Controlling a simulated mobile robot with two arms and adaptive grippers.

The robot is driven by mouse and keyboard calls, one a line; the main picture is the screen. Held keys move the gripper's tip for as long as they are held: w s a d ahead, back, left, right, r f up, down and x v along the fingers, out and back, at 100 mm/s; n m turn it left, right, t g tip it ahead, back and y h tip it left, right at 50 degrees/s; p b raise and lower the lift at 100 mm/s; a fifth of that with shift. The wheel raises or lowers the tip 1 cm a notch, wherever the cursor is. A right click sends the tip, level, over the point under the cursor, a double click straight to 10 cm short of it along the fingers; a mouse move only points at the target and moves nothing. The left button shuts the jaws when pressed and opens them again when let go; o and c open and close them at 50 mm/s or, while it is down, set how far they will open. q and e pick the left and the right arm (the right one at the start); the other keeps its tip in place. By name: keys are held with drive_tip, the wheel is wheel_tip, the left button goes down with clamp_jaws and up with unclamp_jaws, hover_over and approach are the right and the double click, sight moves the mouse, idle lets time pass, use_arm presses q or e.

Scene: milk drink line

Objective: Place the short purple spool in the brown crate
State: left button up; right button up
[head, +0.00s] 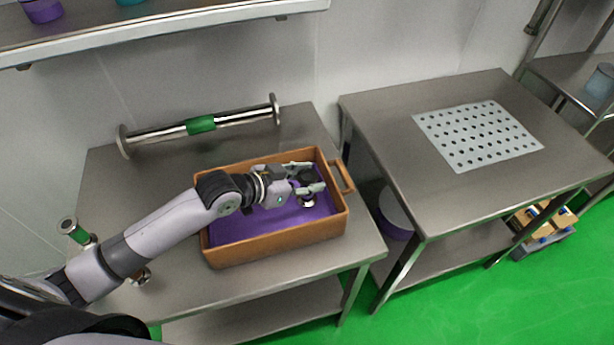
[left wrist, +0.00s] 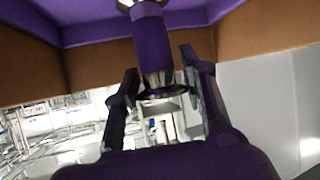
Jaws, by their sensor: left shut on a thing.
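The brown crate (head: 280,250) has a purple inside floor and stands on the left steel table. My left gripper (head: 314,177) is over the right part of the crate, within its outline. It is shut on the short purple spool (left wrist: 152,45), which shows between the two fingers in the left wrist view. In the head view only a shiny metal end of the spool (head: 308,203) shows below the fingers. Whether the spool touches the crate floor I cannot tell. My right gripper is not in view.
A long metal spool with a green band (head: 201,124) lies behind the crate. A smaller green-banded spool (head: 75,232) is at the table's left. A second steel table (head: 400,170) with a perforated white mat (head: 440,128) stands to the right, across a gap. A shelf (head: 170,32) hangs above.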

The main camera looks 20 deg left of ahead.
use_arm(q)
drive_tip(key=o, duration=1.3)
drive_tip(key=shift+r, duration=0.2)
drive_tip(key=shift+r+b+v, duration=0.15)
drive_tip(key=shift+b+v, duration=0.15)
drive_tip(key=shift+v, duration=2.8)
drive_tip(key=shift+r+b+v, duration=0.15)
drive_tip(key=shift+b+v, duration=0.15)
drive_tip(key=shift+v, duration=2.75)
drive_tip(key=shift+w+d, duration=0.1)
